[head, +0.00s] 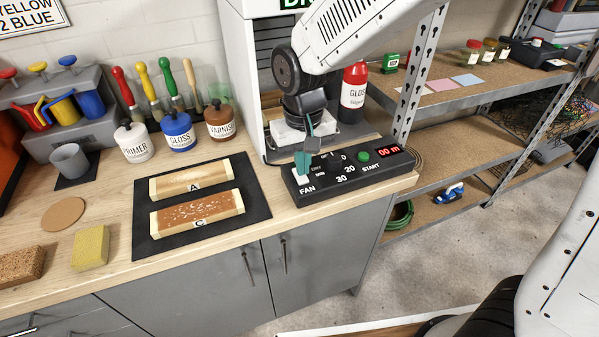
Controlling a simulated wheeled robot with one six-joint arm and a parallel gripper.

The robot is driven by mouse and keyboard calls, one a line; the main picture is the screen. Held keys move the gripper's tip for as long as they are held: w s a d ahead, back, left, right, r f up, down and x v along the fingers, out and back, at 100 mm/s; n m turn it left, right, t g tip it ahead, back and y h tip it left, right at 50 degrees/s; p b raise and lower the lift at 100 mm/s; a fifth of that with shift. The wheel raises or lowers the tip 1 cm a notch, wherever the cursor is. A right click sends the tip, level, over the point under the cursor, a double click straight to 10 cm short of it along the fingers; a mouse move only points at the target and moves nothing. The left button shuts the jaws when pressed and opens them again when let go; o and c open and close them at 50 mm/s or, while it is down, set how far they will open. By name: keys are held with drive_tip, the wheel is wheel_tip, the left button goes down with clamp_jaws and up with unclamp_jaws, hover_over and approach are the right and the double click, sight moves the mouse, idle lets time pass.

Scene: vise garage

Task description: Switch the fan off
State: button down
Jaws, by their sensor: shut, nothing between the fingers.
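A black control panel (362,180) lies on the bench's right end, in front of a white cabinet. At its left is a white fan switch (300,178) above the label FAN.
A black mat (255,207) with blocks A and C lies left of the panel. Paint cans (178,132) and brushes stand behind it. A metal shelf post (417,75) is close on the right.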

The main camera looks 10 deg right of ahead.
sight(303, 179)
drive_tip(key=shift+r, duration=2.7)
drive_tip(key=s+d+r+m, duration=0.1)
drive_tip(key=s+d+r, duration=0.2)
drive_tip(key=s+d, duration=0.7)
drive_tip(key=s+d+r+m+t, duration=0.1)
drive_tip(key=s+d+r, duration=0.3)
drive_tip(key=s+d, duration=0.5)
drive_tip(key=shift+s+d+m, duration=0.35)
drive_tip(key=shift+d+m, duration=0.25)
drive_tip(key=shift+d, duration=0.3)
